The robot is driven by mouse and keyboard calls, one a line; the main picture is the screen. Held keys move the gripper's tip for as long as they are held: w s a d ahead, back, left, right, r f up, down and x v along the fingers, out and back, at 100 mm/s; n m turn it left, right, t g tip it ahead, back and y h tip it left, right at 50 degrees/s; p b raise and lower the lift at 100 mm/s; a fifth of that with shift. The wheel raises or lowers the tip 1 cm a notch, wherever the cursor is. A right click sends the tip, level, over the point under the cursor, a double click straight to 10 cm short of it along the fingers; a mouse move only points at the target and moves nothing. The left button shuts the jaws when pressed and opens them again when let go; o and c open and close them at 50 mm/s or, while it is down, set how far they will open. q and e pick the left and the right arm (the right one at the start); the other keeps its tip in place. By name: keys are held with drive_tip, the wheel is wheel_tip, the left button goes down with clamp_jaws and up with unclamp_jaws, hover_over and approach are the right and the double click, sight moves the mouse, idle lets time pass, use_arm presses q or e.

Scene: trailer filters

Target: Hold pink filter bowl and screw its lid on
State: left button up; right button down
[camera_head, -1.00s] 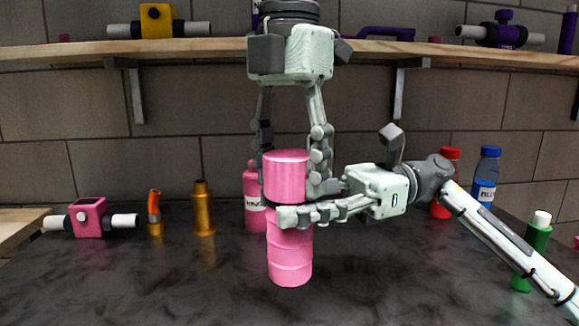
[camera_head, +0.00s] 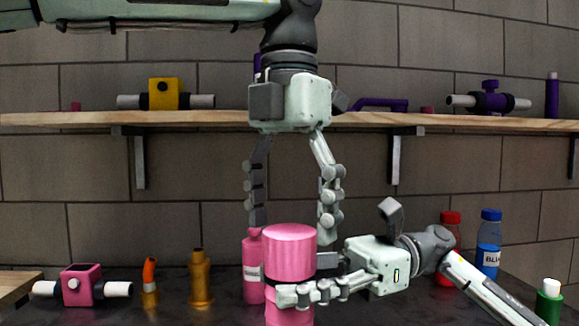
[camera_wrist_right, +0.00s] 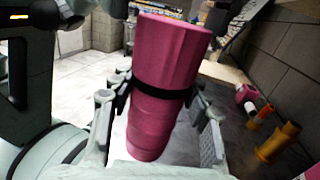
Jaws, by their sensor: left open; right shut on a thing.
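The pink filter bowl (camera_head: 288,316) stands upright, its lower part cut off by the bottom edge of the head view. My right gripper (camera_head: 303,288) is shut around it from the right, just below a dark band. The pink lid (camera_head: 289,254) sits upright on top of the bowl. My left gripper (camera_head: 291,232) points straight down above the lid, open, its fingers spread wider than the lid with tips about level with its top. In the right wrist view the bowl (camera_wrist_right: 155,128) is between my fingers and the lid (camera_wrist_right: 172,50) is above.
A pink bottle (camera_head: 253,270) stands close behind the bowl. Brass (camera_head: 200,280) and orange-topped (camera_head: 150,284) fittings and a pink filter housing (camera_head: 81,286) are at left. Red (camera_head: 448,248), blue (camera_head: 488,258) and green (camera_head: 548,302) bottles are at right. A shelf (camera_head: 210,118) runs behind.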

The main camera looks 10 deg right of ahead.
use_arm(q)
wheel_tip(320, 180, up, 8)
drive_tip(key=shift+r, duration=0.25)
idle(0.5)
